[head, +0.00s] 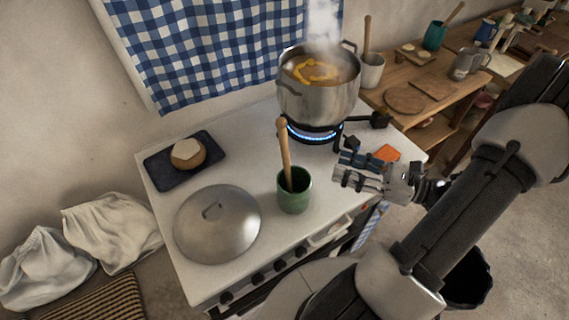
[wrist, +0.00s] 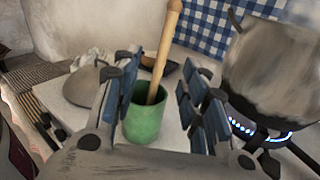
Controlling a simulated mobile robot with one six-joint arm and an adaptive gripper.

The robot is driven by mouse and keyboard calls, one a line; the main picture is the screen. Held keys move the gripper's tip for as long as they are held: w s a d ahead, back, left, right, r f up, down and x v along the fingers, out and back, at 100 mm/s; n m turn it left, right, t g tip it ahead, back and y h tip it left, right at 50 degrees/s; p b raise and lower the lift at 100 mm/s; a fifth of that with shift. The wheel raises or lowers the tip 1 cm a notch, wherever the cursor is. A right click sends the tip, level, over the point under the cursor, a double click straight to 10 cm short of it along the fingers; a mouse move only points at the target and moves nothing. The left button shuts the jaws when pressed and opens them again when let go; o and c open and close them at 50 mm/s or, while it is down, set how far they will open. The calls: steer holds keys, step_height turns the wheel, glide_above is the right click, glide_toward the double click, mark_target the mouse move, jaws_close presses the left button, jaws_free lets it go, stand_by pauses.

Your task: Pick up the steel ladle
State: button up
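No steel ladle shows plainly. A long wooden handle (head: 285,152) stands, slightly tilted, in a green cup (head: 294,196) on the white stove top; its lower end is hidden in the cup, so I cannot tell what tool it is. In the wrist view the handle (wrist: 165,50) and the cup (wrist: 144,122) appear between my spread fingers. My gripper (head: 342,168) is open and empty, to the right of the cup and apart from it in the head view. It also shows in the wrist view (wrist: 164,88).
A steaming steel pot (head: 318,98) sits on a lit burner (head: 315,132) behind my gripper. A steel lid (head: 217,224) lies left of the cup. A dark tray (head: 160,172) holds a round loaf (head: 188,154). A wooden table (head: 440,92) with crockery stands at the right.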

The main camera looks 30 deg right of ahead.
steer(key=b, duration=0.2)
glide_toward(284, 143)
steer(key=shift+t, duration=0.3)
steer(key=w+a, duration=0.1)
steer(key=w+a+f, duration=0.1)
steer(key=w, duration=0.1)
steer(key=shift+w+a+f, duration=0.1)
steer(key=shift+w+a, duration=0.2)
steer(key=shift+a, duration=0.05)
steer(key=shift+d+b+x, duration=0.25)
steer(key=shift+b+x, duration=0.5)
steer(key=shift+x, duration=2.2)
steer(key=shift+w, duration=0.2)
jaws_close()
